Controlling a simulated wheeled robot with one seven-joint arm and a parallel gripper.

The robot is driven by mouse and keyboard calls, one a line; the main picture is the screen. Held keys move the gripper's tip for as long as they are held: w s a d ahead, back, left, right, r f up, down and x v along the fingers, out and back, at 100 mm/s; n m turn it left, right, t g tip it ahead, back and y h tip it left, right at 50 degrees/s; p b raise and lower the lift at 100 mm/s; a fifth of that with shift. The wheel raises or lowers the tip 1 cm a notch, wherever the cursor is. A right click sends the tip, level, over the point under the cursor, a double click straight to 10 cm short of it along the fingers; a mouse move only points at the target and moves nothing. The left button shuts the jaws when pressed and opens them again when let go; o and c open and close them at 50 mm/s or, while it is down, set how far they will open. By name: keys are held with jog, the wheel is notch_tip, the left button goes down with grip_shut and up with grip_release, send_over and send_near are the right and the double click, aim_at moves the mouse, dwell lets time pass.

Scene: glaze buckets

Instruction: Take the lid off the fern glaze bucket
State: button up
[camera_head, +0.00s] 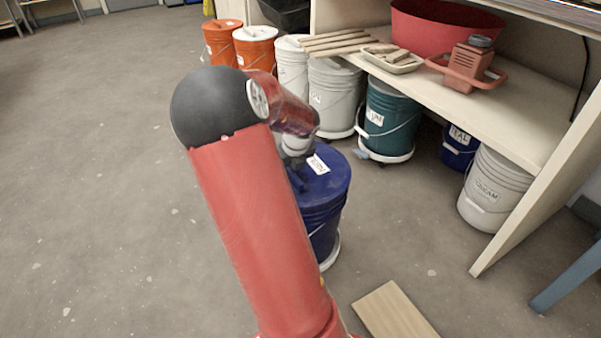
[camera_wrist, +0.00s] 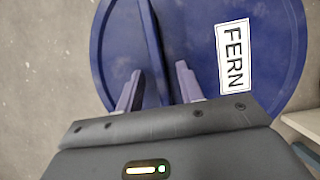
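The fern glaze bucket (camera_head: 323,222) is dark blue and stands upright on the floor on a white base, partly behind my arm. Its blue lid (camera_head: 335,182) is on it and has a white label. In the wrist view the lid (camera_wrist: 275,40) fills the middle, with the label FERN (camera_wrist: 234,55) right of centre. A raised blue handle ridge (camera_wrist: 148,45) runs across the lid. My gripper (camera_wrist: 158,68) is open above the lid, with one finger on each side of the ridge. A gap shows on the right side; contact on the left cannot be told.
Orange buckets (camera_head: 222,42), pale buckets (camera_head: 335,92), a teal bucket (camera_head: 390,120), a smaller blue bucket (camera_head: 459,146) and a white bucket (camera_head: 494,190) stand along or under the shelf (camera_head: 520,118). A wooden board (camera_head: 395,312) lies on the floor. Floor at left is clear.

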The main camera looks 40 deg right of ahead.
jog(key=shift+f, duration=0.15)
grip_shut()
dwell(0.4)
